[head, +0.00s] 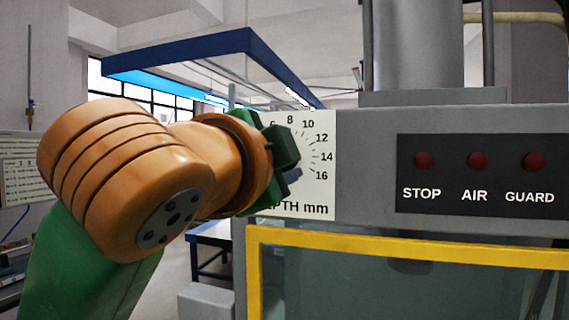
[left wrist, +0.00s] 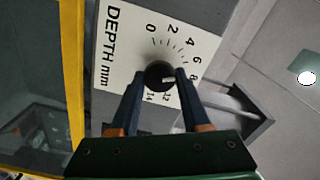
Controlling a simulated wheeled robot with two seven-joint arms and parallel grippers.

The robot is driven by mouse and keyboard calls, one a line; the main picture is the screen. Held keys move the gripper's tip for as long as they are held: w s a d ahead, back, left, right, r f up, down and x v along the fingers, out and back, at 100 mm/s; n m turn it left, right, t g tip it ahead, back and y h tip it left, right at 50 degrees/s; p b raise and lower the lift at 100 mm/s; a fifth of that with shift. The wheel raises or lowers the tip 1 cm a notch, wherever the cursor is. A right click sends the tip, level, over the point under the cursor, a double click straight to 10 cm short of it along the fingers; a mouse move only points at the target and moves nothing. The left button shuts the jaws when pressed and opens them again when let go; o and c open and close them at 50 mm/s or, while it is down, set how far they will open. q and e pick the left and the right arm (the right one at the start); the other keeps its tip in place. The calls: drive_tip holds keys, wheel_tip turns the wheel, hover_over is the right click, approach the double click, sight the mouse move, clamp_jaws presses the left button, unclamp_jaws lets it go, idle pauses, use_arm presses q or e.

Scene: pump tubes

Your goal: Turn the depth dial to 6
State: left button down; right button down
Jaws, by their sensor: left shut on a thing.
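The depth dial is a small round black knob (left wrist: 159,75) with a white mark, on a white scale plate (left wrist: 116,72) lettered DEPTH mm. In the left wrist view its mark points right, roughly toward 8; a finger partly covers that side, so the exact reading is unclear. My left gripper (left wrist: 161,77) is shut on the knob, one dark finger on each side. In the head view my left gripper (head: 277,152) covers the knob and the plate's left part; 8 to 16 show on the plate (head: 322,195). My right gripper is not in view.
The plate is on a grey machine housing (head: 366,165). To its right is a black panel (head: 480,215) with STOP, AIR and GUARD lamps. A yellow-framed clear guard (head: 400,243) lies below. A blue overhead frame (head: 190,58) is in the background.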

use_arm(q)
drive_tip(key=shift+f+n, duration=0.3)
drive_tip(key=shift+n, duration=0.2)
drive_tip(key=shift+w+a, duration=0.1)
drive_tip(key=shift+a, duration=0.05)
drive_tip(key=c, duration=0.5)
unclamp_jaws()
drive_tip(key=shift+o, duration=0.6)
drive_tip(key=shift+s+r, duration=0.15)
drive_tip(key=shift+s, duration=0.1)
drive_tip(key=b+v, duration=0.4)
drive_tip(key=v, duration=0.3)
drive_tip(key=shift+s, duration=0.35)
drive_tip(key=shift+w+r, duration=0.15)
